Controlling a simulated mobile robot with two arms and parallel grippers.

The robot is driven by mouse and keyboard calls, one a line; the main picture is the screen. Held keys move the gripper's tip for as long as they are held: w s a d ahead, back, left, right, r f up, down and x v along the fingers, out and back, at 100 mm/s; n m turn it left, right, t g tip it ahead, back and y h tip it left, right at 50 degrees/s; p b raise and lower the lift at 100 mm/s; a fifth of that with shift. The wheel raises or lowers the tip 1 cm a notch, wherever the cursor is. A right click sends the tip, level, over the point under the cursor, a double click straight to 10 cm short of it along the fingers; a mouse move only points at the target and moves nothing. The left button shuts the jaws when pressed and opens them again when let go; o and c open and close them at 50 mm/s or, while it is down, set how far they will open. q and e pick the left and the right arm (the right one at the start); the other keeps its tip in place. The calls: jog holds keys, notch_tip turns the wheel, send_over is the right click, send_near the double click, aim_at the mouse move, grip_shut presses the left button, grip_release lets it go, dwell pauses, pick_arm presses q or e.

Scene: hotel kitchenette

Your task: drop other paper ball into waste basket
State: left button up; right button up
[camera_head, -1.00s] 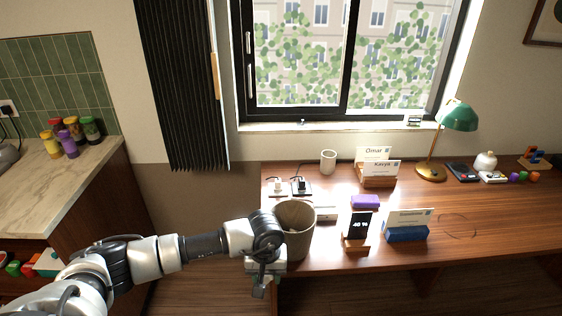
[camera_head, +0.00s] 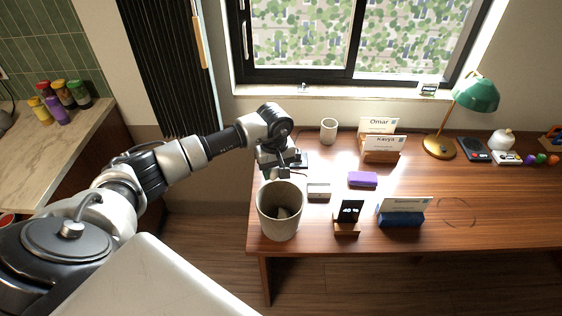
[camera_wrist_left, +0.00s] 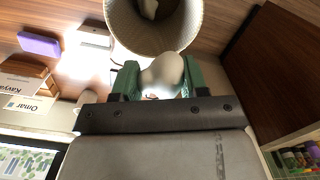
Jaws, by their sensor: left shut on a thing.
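The waste basket (camera_head: 265,215), a grey-beige round bin, stands at the left front corner of the wooden desk. Its open top also shows in the left wrist view (camera_wrist_left: 185,30). A pale paper ball (camera_wrist_left: 148,8) lies inside it, and a pale shape shows inside in the head view. My left gripper (camera_head: 284,172) is just behind the basket's far rim. In the left wrist view its green fingers (camera_wrist_left: 161,80) are shut on another whitish paper ball (camera_wrist_left: 163,70), close beside the basket's rim. In the head view this held ball is mostly hidden. My right gripper is not in view.
On the desk (camera_head: 320,245) are a small white box (camera_head: 318,191), a purple block (camera_head: 362,179), a clock stand (camera_head: 348,216), card holders (camera_head: 402,214), a cup (camera_head: 328,130) and a green lamp (camera_head: 475,93). Spice jars stand on the left counter (camera_head: 60,150).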

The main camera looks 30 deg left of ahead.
pick_arm(q)
jog(key=f, duration=0.1)
jog(key=s+f+b, duration=0.1)
jog(key=shift+s+f, duration=0.1)
jog(key=shift+f, duration=0.25)
jog(key=shift+w+f+b, duration=0.15)
jog(key=shift+f+b, duration=0.15)
jog(key=shift+f, duration=0.3)
jog(key=shift+w+f+b, duration=0.15)
jog(key=shift+f+b, duration=0.1)
jog(key=shift+f, duration=0.35)
jog(key=o, duration=1)
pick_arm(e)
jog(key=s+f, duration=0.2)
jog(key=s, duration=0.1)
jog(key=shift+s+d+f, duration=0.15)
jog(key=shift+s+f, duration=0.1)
